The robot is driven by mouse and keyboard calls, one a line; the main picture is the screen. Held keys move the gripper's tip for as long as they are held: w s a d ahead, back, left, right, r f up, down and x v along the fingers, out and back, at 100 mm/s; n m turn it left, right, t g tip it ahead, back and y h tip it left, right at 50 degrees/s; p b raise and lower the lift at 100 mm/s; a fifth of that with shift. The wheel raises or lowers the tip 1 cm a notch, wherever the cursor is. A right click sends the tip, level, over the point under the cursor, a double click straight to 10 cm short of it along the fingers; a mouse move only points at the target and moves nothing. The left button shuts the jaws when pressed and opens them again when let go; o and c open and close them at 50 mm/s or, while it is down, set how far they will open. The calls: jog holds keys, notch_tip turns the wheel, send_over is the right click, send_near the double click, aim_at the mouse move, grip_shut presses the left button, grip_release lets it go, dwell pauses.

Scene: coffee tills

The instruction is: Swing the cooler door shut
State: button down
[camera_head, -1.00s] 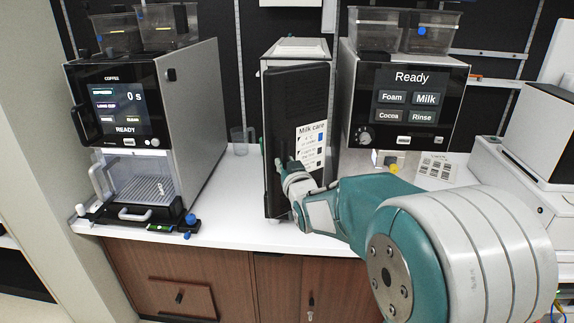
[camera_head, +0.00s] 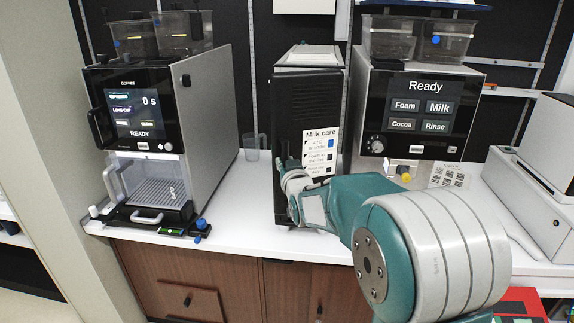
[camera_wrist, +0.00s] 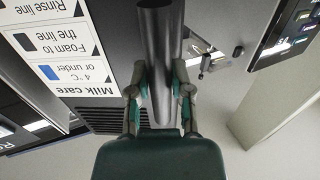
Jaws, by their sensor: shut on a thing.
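The cooler (camera_head: 310,57) is the tall narrow unit between the two coffee machines. Its black door (camera_head: 305,105) carries a white "Milk care" label (camera_head: 320,150), which also shows upside down in the wrist view (camera_wrist: 45,55). The door stands close to the cooler's front; I cannot tell whether a gap is left. My gripper (camera_head: 290,178) is at the door's left side, low down. In the wrist view, my gripper (camera_wrist: 158,88) has its two fingers shut on the grey door handle (camera_wrist: 160,50), one on each side. In the head view, my gripper mostly hides the handle.
A coffee machine (camera_head: 205,100) stands left and another machine (camera_head: 415,110) right of the cooler. A clear jug (camera_head: 252,146) stands behind left. The white counter (camera_head: 250,205) is free in front of the jug. A grey box unit (camera_head: 525,185) sits far right.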

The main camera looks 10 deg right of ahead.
aim_at(280, 156)
jog(key=shift+w+a+r, duration=0.1)
jog(key=shift+w+a, duration=0.15)
jog(key=shift+w, duration=0.7)
jog(key=shift+w+a, duration=0.25)
jog(key=shift+w, duration=0.65)
jog(key=shift+w, duration=1.85)
jog(key=shift+c, duration=2.3)
grip_release()
jog(key=shift+w, duration=0.1)
